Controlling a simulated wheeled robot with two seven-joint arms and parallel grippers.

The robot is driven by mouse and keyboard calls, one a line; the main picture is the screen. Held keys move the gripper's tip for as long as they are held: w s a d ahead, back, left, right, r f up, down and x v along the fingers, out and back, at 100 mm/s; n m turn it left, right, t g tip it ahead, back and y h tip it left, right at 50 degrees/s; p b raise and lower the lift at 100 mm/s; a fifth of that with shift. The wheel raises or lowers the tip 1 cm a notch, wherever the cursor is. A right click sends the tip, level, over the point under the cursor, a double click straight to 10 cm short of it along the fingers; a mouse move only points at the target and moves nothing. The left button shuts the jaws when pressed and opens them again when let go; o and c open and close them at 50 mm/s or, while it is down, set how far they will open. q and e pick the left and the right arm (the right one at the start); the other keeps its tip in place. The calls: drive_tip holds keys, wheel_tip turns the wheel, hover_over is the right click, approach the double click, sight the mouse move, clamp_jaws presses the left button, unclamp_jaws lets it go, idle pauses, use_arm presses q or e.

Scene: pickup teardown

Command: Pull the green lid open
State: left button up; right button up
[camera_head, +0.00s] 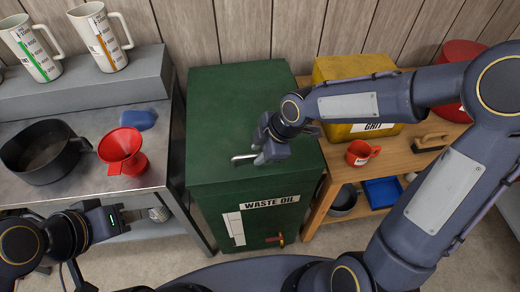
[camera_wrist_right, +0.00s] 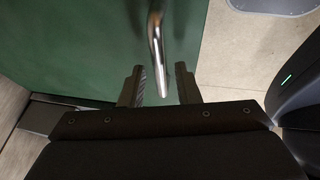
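The green lid (camera_head: 235,100) is the closed top of a green box (camera_head: 210,205) labelled "WASTE OIL" in the head view. A bent metal handle (camera_head: 243,157) is on the lid near its front. In the right wrist view the handle (camera_wrist_right: 157,45) runs down between the fingers of my right gripper (camera_wrist_right: 161,86), with a gap on each side. That gripper is open, and in the head view it is over the lid's front part (camera_head: 262,158). My left gripper (camera_head: 160,214) is low at the left, beside the metal table; its finger opening cannot be made out.
A metal table (camera_head: 80,195) at left holds a black pot (camera_head: 42,152), red funnel (camera_head: 122,150) and blue cloth (camera_head: 138,119); measuring jugs stand behind. A wooden shelf (camera_head: 420,160) at right holds a yellow "GRIT" box (camera_head: 345,68) and red mug (camera_head: 362,152). A plank wall rises behind.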

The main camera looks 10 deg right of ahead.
clamp_jaws()
